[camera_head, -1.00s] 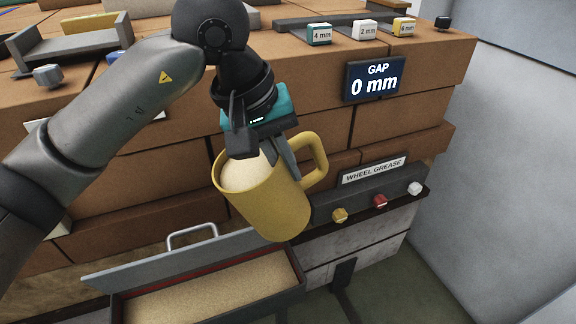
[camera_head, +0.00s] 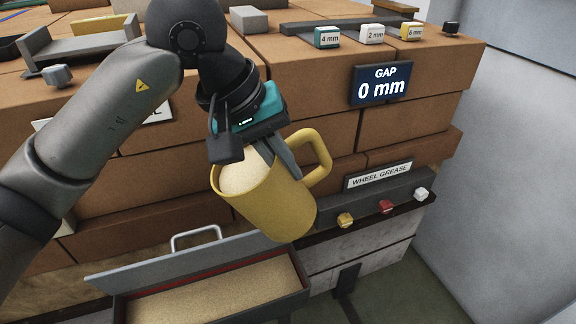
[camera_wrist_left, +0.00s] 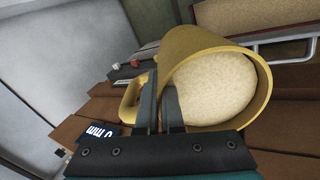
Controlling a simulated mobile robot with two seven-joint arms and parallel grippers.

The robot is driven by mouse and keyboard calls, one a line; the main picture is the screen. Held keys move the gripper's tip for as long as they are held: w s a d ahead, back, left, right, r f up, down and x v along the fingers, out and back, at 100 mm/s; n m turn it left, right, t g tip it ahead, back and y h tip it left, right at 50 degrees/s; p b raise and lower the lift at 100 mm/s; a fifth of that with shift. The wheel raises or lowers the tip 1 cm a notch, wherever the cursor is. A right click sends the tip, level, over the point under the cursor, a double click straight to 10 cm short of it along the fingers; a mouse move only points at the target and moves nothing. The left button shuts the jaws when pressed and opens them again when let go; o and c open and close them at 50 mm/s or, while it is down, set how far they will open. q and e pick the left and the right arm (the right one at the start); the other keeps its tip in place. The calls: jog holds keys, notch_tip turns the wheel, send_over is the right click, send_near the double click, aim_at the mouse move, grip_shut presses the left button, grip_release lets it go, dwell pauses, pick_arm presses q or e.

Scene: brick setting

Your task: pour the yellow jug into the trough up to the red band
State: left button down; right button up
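The yellow jug (camera_head: 277,205) is full of pale grain near its mouth. It hangs above and behind the right part of the trough, leaning with its mouth toward the left and its handle at the upper right. My left gripper (camera_head: 281,158) is shut on the jug's wall by the handle; its fingers show in the wrist view (camera_wrist_left: 160,105) beside the mouth. The trough (camera_head: 311,293) holds pale grain, and a red band (camera_head: 190,279) shows along its inner back wall above the grain. No falling stream is visible. My right gripper is not in view.
A brick structure (camera_head: 310,110) stands behind the jug. A grey ledge with a "WHEEL GREASE" label (camera_head: 378,175) and several coloured knobs lies to the right. A "GAP 0 mm" sign (camera_head: 381,83) hangs above. A handle (camera_head: 196,236) rises behind the trough.

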pick_arm(q)
jog(key=shift+a+r, duration=0.2)
jog(key=shift+a, duration=0.05)
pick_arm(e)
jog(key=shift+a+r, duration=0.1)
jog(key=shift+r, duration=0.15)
pick_arm(q)
jog(key=shift+s+a+t+h+b, duration=0.2)
jog(key=shift+a+h+b, duration=0.3)
jog(key=shift+b, duration=0.1)
jog(key=shift+s+a+t+h+b, duration=0.2)
jog(key=shift+a+h+b, duration=0.15)
jog(key=shift+h+b, duration=0.2)
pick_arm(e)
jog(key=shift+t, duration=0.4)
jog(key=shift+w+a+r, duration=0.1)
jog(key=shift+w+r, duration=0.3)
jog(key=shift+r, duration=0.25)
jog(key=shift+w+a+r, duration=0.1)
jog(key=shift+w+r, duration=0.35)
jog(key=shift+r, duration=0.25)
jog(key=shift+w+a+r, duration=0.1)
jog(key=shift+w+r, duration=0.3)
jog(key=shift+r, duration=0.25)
